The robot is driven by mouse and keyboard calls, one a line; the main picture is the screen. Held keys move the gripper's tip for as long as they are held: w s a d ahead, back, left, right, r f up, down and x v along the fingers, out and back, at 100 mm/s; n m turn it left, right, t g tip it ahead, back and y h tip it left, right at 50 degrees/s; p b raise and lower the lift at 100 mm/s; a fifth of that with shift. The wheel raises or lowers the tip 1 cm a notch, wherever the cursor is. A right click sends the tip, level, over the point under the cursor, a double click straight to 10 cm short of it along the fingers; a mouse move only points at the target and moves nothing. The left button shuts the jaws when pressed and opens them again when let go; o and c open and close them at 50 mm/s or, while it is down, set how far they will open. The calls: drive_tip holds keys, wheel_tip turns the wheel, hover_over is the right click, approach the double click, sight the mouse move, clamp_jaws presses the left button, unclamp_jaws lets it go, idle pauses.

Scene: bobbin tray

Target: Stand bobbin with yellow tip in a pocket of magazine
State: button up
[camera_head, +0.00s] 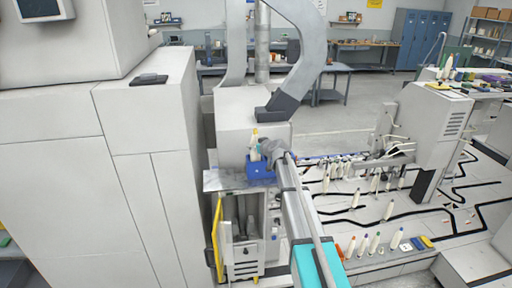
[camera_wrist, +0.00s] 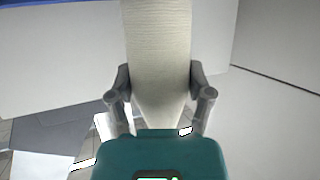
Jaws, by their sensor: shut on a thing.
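My gripper (camera_wrist: 160,88) is shut on a pale, wound bobbin (camera_wrist: 158,50), with one finger on each side of it. In the head view, my gripper (camera_head: 270,150) is small and partly hidden by my arm. A pale bobbin with a yellow tip (camera_head: 255,132) stands roughly upright beside it. The blue magazine (camera_head: 261,175) lies just below, on a ledge of the machine. The bobbin's lower end is hard to make out, so I cannot tell whether it is in a pocket. The bobbin's tip is outside the wrist view.
A grey duct (camera_head: 308,60) rises behind my gripper, and a tall white cabinet (camera_head: 140,130) closes off the left.

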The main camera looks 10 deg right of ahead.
drive_tip(key=shift+f+b, duration=0.65)
drive_tip(key=shift+f, duration=0.1)
idle(0.4)
drive_tip(key=o, duration=1.2)
drive_tip(key=shift+r, duration=0.1)
